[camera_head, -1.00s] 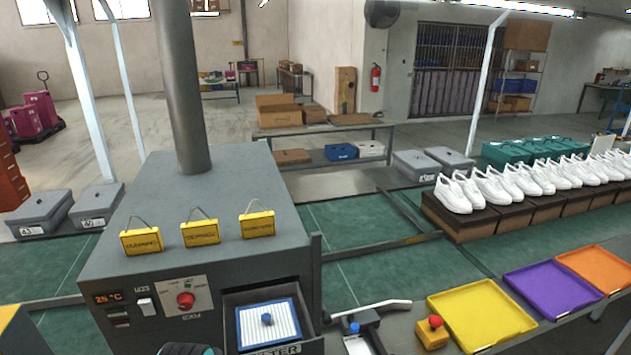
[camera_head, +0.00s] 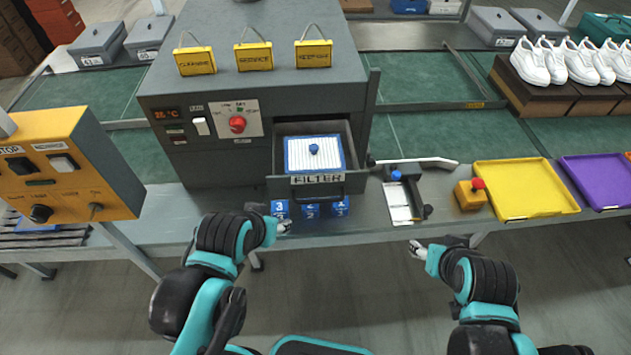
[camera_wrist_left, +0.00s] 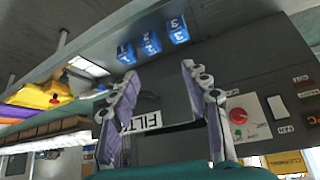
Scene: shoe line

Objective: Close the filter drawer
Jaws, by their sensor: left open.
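The filter drawer (camera_head: 318,187) stands pulled out from the front of the grey oven (camera_head: 260,70), its front marked FILTER. A white ribbed filter with a blue rim and blue knob (camera_head: 314,149) lies in it. My left gripper (camera_head: 284,227) is just in front of and below the drawer, slightly left of its middle, apparently not touching. In the left wrist view its fingers (camera_wrist_left: 160,75) are spread and empty, with the drawer's label (camera_wrist_left: 141,122) seen upside down between them. My right gripper (camera_head: 416,249) is off to the right in front of the bench; its finger opening is unclear.
Blue numbered blocks (camera_head: 311,210) sit under the drawer at the bench edge. To the right are a lever device (camera_head: 405,185), a yellow box with a red button (camera_head: 470,193) and a yellow tray (camera_head: 525,190). An orange control box (camera_head: 65,165) stands at left.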

